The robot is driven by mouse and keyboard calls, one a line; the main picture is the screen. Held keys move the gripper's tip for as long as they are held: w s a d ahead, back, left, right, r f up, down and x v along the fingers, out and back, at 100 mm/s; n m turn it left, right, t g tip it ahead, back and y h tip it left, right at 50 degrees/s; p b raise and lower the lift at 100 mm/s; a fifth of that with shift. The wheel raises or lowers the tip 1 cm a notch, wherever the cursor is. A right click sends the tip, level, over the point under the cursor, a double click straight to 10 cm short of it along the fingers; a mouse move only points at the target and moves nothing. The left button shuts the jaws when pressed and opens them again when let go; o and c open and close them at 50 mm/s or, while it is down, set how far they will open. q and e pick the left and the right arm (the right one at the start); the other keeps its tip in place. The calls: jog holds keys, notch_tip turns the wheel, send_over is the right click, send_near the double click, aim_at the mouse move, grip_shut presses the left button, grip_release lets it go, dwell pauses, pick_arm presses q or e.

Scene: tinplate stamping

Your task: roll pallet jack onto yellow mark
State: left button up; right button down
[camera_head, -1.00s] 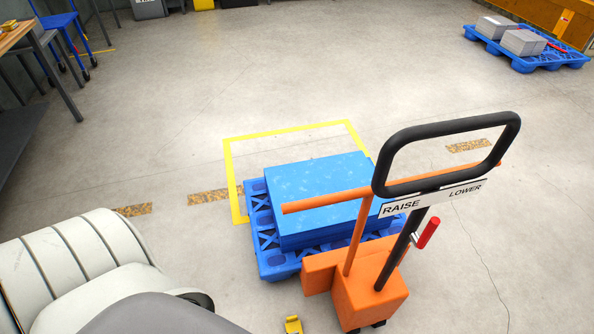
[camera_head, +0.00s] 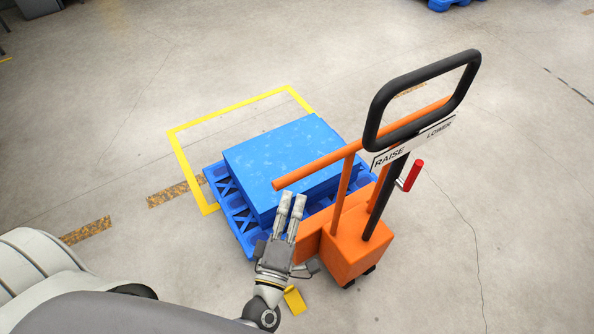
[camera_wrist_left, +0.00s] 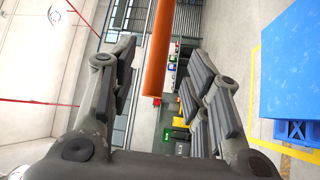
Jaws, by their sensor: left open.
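The orange pallet jack (camera_head: 350,247) stands in the middle of the head view, with a black loop handle (camera_head: 373,122) and an orange crossbar (camera_head: 318,163). A blue pallet (camera_head: 232,222) with a flat blue load (camera_head: 280,158) sits at its front. The yellow mark (camera_head: 186,166) is a floor outline; the pallet covers its near right part. My left gripper (camera_head: 291,203) is open and empty, below the crossbar's left end in the head view. In the left wrist view the crossbar's end (camera_wrist_left: 157,75) shows between the open fingers, apart from them. My right gripper is not in view.
Worn yellow-black floor strips (camera_head: 176,193) lie left of the mark. Another blue pallet (camera_head: 452,4) is at the far top edge. The floor beyond the mark and to the right is clear.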

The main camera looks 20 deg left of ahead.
aim_at(301, 173)
pick_arm(q)
jog(key=w, duration=0.3)
jog(key=w+p, duration=0.1)
jog(key=w, duration=0.2)
jog(key=w+a+r, duration=0.1)
jog(key=w, duration=0.2)
jog(key=shift+r+p, duration=0.1)
jog(key=shift+p, duration=0.3)
jog(key=shift+c, duration=0.6)
jog(key=c, duration=0.7)
grip_shut()
